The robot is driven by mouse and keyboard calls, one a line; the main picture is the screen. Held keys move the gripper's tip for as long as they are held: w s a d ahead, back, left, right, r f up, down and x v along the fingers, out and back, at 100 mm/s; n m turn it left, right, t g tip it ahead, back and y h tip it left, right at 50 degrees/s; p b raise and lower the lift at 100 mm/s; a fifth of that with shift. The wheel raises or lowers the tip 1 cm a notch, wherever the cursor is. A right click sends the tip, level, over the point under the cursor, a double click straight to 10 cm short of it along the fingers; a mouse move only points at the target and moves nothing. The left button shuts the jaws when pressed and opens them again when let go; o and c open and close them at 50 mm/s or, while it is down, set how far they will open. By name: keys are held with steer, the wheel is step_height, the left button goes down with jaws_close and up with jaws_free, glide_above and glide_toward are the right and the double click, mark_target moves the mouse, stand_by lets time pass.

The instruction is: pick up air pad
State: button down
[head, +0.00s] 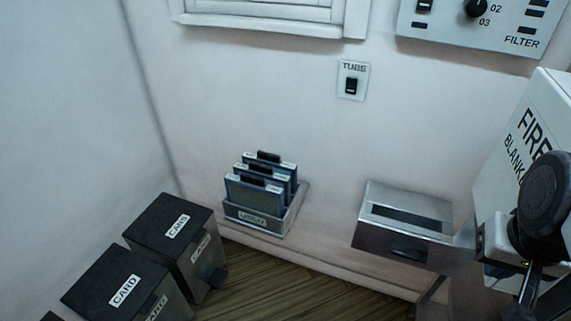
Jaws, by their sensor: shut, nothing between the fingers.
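Three flat blue-grey slabs (257,191) with dark tops and pale upper edges stand upright, one behind another, in a small metal holder (297,212) near the wall. The holder has a label on its front that I cannot read clearly. No object is legibly marked as an air pad, so I cannot tell whether one of these slabs is it. Dark and pale parts that look like my arm show at the right edge, well to the right of the slabs. No fingertips can be made out there.
Dark-topped boxes marked CARD (110,283) and CARS or similar (169,222) stand at lower left. A slotted metal box (405,221) is right of the holder. A fire blanket box (506,158) is at right. A TUBE switch (352,82) and a FILTER panel (447,28) are above.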

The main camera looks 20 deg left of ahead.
steer(key=c, duration=1.8)
jaws_free()
steer(key=o, duration=1.1)
steer(key=shift+r, duration=0.1)
